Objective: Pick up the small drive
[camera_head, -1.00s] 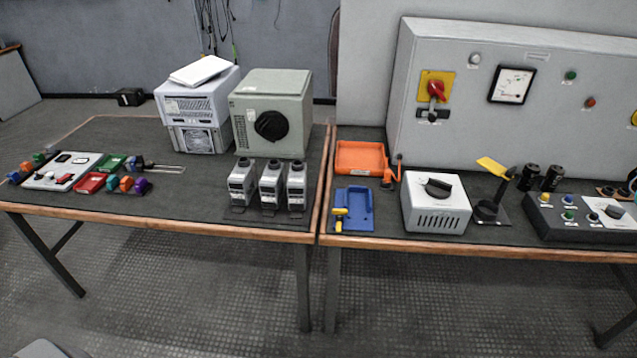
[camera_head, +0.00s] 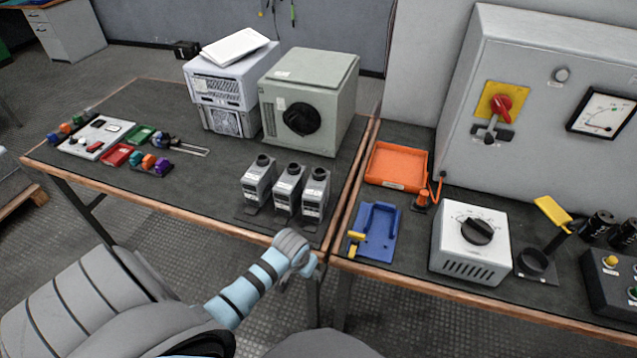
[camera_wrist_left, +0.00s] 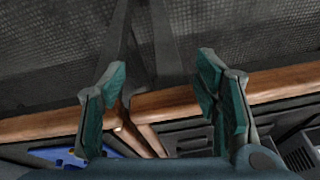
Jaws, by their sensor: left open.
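I cannot tell for sure which thing is the small drive. Three small grey upright units (camera_head: 287,190) stand in a row on a dark base near the front edge of the left table. A larger vented box with a fan grille (camera_head: 223,88) stands behind them. My left gripper (camera_head: 300,275) is in front of the tables' front edge, below and in front of the grey units, apart from them. In the left wrist view its two fingers (camera_wrist_left: 155,78) are spread with nothing between them, the wooden table edge behind. My right gripper is not in view.
A grey box with a black knob (camera_head: 310,100) stands behind the units. On the right table are a blue tray (camera_head: 377,238), an orange tray (camera_head: 397,168), a white box with a dial (camera_head: 470,242) and a large cabinet (camera_head: 540,75). Small coloured parts (camera_head: 150,161) lie left.

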